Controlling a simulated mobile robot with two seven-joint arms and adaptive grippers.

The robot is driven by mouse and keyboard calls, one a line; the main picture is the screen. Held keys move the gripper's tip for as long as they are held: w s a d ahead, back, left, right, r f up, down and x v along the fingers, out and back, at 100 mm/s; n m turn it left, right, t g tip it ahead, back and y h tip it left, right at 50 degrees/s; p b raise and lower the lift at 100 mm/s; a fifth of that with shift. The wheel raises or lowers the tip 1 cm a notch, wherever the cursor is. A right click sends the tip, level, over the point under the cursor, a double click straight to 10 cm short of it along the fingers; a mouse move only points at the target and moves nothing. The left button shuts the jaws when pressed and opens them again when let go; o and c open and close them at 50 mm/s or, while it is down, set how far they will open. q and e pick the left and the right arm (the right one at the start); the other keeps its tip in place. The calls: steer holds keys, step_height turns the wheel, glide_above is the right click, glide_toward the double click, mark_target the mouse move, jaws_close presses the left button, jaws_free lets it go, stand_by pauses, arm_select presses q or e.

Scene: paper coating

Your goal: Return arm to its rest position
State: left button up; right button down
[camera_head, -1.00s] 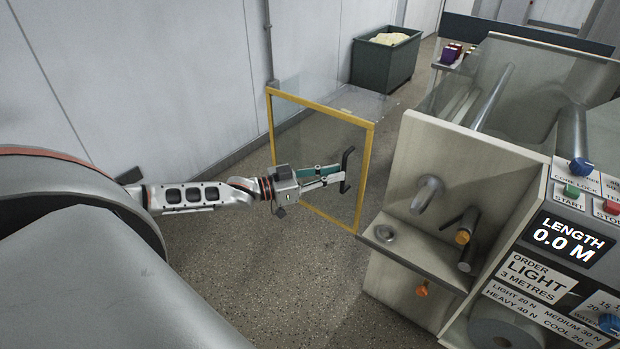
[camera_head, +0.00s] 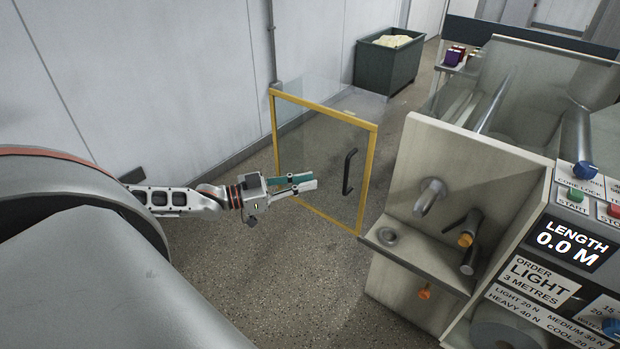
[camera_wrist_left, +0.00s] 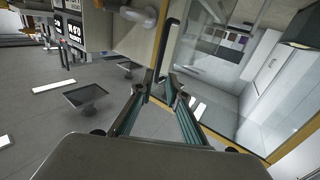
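My left arm comes in from the left in the head view. Its gripper (camera_head: 312,181) is open and empty, with a gap between its fingers. The fingers also show apart in the left wrist view (camera_wrist_left: 160,76). The gripper points at the black handle (camera_head: 348,171) of a clear door with a yellow frame (camera_head: 370,150), a short way off it and not touching. In the wrist view the handle (camera_wrist_left: 166,45) lies just beyond the fingertips. My right gripper is not seen.
The beige machine front (camera_head: 420,185) with pipes and a small shelf stands right of the door. A green bin (camera_head: 388,62) stands at the back. Grey floor (camera_head: 270,285) below the gripper is clear.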

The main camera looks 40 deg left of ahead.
arm_select(q)
steer(key=shift+d, duration=0.1)
steer(key=s+d+f+g+y, duration=0.1)
steer(key=s+d+f, duration=0.4)
steer(key=d+f, duration=0.35)
steer(key=s+d+f+g+y, duration=0.1)
steer(key=s+d+f+y, duration=0.1)
steer(key=s+d+f, duration=0.5)
steer(key=s+d+f+n+g+y, duration=0.2)
steer(key=s+d+f+y, duration=0.2)
steer(key=s+d+f, duration=0.2)
steer(key=shift+s+d+f, duration=0.35)
steer(key=shift+s+f, duration=0.6)
steer(key=shift+s, duration=0.3)
